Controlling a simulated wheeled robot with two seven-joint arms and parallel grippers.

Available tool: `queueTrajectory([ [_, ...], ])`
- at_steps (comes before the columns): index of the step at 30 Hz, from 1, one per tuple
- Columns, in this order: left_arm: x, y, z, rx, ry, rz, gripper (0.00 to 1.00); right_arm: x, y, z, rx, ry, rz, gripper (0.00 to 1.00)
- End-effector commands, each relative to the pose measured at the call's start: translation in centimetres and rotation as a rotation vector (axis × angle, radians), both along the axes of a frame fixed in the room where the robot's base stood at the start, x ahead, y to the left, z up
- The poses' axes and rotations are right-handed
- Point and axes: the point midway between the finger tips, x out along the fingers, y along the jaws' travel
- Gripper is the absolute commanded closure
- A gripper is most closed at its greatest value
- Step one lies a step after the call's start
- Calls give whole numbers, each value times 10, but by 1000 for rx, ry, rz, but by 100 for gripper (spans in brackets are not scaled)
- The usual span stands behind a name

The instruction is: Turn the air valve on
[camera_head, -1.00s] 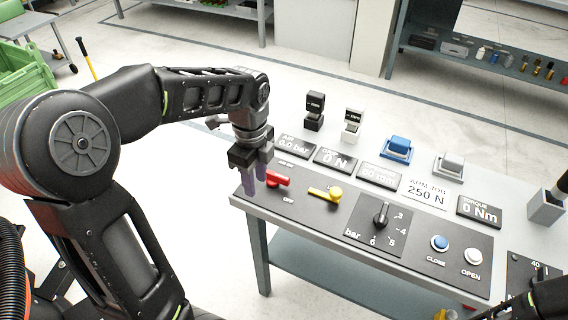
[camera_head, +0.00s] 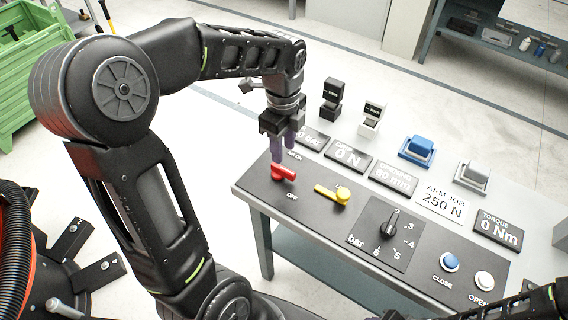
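The red valve handle (camera_head: 284,173) sits at the left end of the dark panel, between an ON label partly hidden behind my gripper and an OFF label (camera_head: 292,196) in front. Its lever points to the right. My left gripper (camera_head: 283,152) hangs fingers down at the back left of the red handle, with its two purple fingers apart. Whether a finger touches the handle I cannot tell. The air display (camera_head: 313,138) behind is partly covered by the gripper; "bar" shows. My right arm enters at the bottom right; its gripper is mostly cut off.
A yellow handle (camera_head: 333,195) lies just right of the red one, then a black pressure knob (camera_head: 390,224) and blue (camera_head: 449,262) and white (camera_head: 484,281) buttons. Displays and small blocks stand behind.

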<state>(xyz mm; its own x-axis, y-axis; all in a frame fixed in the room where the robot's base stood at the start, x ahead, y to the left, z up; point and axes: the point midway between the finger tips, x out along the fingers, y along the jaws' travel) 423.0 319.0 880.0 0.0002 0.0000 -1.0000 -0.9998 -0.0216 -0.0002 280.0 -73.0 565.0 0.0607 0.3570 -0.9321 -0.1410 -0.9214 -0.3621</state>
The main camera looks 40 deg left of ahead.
Motion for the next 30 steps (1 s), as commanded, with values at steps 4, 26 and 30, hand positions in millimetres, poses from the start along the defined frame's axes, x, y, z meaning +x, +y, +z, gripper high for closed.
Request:
queueTrajectory([
  [4,-1,0,-18,0,5,0,64,0,0,-1,0,0,0,64],
  [26,0,0,-74,0,1,0,64,0,0,-3,0,-1,0,64],
  [30,0,0,-73,0,1,0,76,0,0,-3,0,0,0,64],
])
